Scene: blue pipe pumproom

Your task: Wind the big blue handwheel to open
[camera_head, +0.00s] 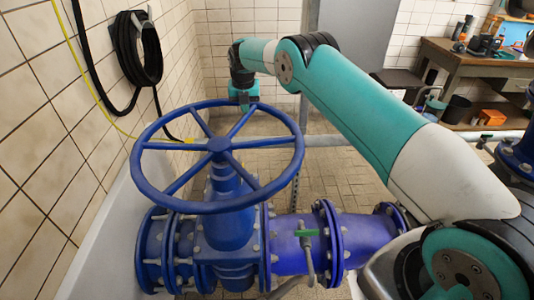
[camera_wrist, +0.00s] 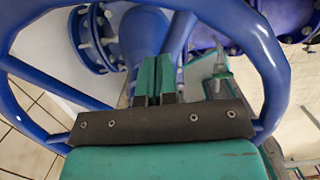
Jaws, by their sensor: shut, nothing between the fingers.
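The big blue handwheel (camera_head: 217,144) lies roughly level on top of the blue valve body (camera_head: 230,215). It has a round rim and several spokes meeting at a hub. My gripper (camera_head: 245,103) points down at the wheel's far rim, slightly right of the middle. In the wrist view the two green fingers of my gripper (camera_wrist: 154,80) are together with nothing held between them. The handwheel's rim (camera_wrist: 272,65) curves around them on both sides, and my gripper's dark body covers part of it. I cannot tell whether the fingers touch the rim or a spoke.
A tiled wall with a coiled black hose (camera_head: 138,55) and a yellow hose (camera_head: 82,70) stands on the left. A wooden workbench (camera_head: 455,65) stands far right.

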